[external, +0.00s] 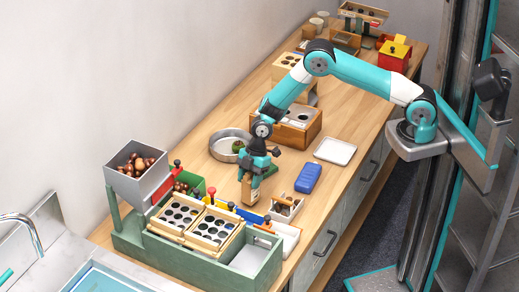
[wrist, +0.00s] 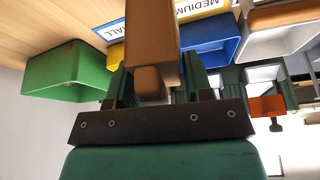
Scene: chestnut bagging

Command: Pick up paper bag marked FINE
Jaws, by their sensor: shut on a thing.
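My gripper (external: 254,174) is above the wooden worktop, pointing down, just behind the green sorting frame. It is shut on a brown paper bag (external: 249,193), which hangs between the fingers. In the wrist view my gripper (wrist: 155,88) has a teal finger on either side of the tan bag (wrist: 152,40). No FINE mark can be read on the bag in either view. I cannot tell whether the bag's bottom touches the worktop.
The green sorting frame (external: 128,240) holds two tan sieve trays and a grey chestnut hopper (external: 143,183). Green (wrist: 70,72), yellow and blue bins (wrist: 212,37) stand close to the bag, with SMALL and MEDIUM labels. A pan (external: 220,151), blue block (external: 308,177) and white tray (external: 335,151) lie nearby.

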